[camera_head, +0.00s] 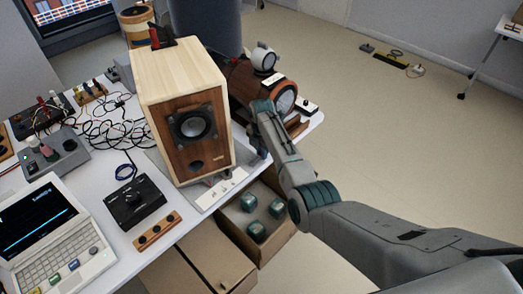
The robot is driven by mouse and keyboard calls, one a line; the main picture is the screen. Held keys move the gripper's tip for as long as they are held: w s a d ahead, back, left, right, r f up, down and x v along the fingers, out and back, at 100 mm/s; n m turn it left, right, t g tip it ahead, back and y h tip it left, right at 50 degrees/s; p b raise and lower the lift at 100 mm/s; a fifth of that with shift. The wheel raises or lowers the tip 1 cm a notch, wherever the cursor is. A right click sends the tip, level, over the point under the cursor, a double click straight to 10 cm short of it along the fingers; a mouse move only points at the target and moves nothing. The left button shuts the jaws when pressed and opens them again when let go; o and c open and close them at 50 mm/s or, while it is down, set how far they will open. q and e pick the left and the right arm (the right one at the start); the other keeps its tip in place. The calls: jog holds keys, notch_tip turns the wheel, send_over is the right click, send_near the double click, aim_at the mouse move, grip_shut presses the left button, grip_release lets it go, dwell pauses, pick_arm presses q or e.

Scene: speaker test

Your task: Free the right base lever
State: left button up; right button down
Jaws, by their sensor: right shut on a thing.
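The speaker (187,115), a pale wooden box with a brown front and a black cone, stands upright on a light base plate (213,195) on the table. My right gripper (251,152) reaches down beside the right side of the speaker, low near the base. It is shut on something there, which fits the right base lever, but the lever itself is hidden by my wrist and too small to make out. My left gripper is not in view.
A brown cylindrical device (245,82) stands behind my right wrist. A cardboard box (238,228) with several teal cubes is below the table edge. A laptop (45,235), a black control box (137,202) and tangled cables (115,130) crowd the left. Open floor lies right.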

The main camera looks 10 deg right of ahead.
jog(key=shift+s+d+r+m+p, duration=0.15)
jog(key=shift+s+r+m+p, duration=0.1)
jog(key=shift+m+p, duration=0.35)
jog(key=m+p, duration=0.1)
jog(key=p, duration=0.1)
jog(key=s+m+p, duration=0.1)
jog(key=m, duration=0.1)
jog(key=shift+s+d+p, duration=0.1)
jog(key=shift+d+p, duration=0.1)
jog(key=shift+p, duration=0.15)
jog(key=s+m+p, duration=0.1)
jog(key=m+p, duration=0.1)
jog(key=shift+m, duration=0.4)
jog(key=shift+s+a+f+m+p, duration=0.15)
jog(key=shift+s+m+p, duration=0.25)
jog(key=shift+m+p, duration=0.5)
jog(key=shift+s+a+m+p, duration=0.15)
jog(key=shift+s+m+p, duration=0.3)
jog(key=shift+m, duration=0.85)
jog(key=shift+s+a+f+m+p, duration=0.15)
jog(key=shift+s+m+p, duration=0.2)
jog(key=shift+m+p, duration=0.6)
jog(key=c, duration=1.4)
grip_release()
jog(key=shift+o, duration=0.2)
jog(key=shift+r, duration=0.15)
